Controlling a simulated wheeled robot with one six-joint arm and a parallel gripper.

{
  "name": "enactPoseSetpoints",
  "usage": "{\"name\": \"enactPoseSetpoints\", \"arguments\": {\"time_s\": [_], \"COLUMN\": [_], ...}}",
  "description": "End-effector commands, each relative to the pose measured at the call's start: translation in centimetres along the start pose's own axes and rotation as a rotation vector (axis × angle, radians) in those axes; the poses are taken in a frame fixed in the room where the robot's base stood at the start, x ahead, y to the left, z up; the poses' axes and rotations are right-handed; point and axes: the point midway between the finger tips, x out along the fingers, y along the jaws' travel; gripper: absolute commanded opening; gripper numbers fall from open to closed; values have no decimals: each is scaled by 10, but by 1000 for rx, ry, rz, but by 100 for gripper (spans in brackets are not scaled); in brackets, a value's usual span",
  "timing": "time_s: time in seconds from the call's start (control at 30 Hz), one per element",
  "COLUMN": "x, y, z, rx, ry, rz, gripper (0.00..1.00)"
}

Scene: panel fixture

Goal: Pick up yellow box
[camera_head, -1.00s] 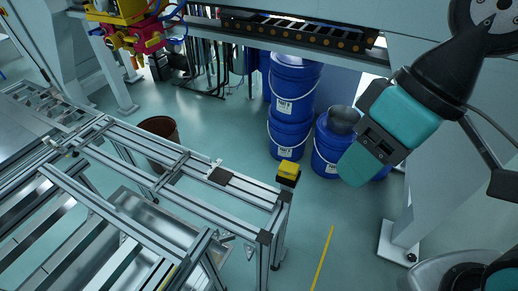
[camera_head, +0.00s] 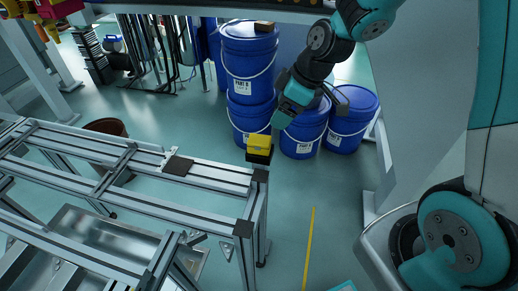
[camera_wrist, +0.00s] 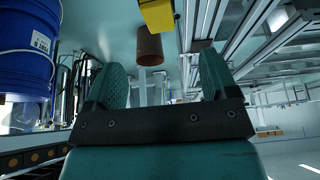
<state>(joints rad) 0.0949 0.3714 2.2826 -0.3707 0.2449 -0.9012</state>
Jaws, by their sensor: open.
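The yellow box (camera_head: 259,142) sits on a dark block at the right-hand corner of the metal frame in the head view. In the wrist view the yellow box (camera_wrist: 157,14) shows at the top edge, partly cut off, ahead of and apart from the fingers. My gripper (camera_head: 283,113) hangs just above and to the right of the box in the head view, with a gap in between. In the wrist view my gripper (camera_wrist: 162,68) has its two teal fingers spread, with nothing held between them.
The aluminium frame (camera_head: 215,197) fills the lower left. Several blue buckets (camera_head: 249,70) stand behind the box and gripper. A brown bin (camera_head: 106,127) stands behind the frame; it also shows in the wrist view (camera_wrist: 150,48). Open floor with a yellow line (camera_head: 309,250) lies to the right.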

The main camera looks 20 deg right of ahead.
Motion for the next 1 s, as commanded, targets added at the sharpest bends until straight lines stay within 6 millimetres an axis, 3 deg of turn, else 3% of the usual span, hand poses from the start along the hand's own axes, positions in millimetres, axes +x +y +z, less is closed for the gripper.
{"name": "enactPoseSetpoints", "arguments": {"time_s": [0.1,0.3,0.57,0.83,1.0], "x": [31,70,90,130,137], "y": [-1,-2,-1,2,3], "z": [0,0,-1,-2,-3], "rx": [-2,-2,-1,-2,-1], "ry": [-4,-3,-2,-3,0], "rz": [-5,-5,-3,-4,-1], "gripper": [79,79,79,79,79]}}
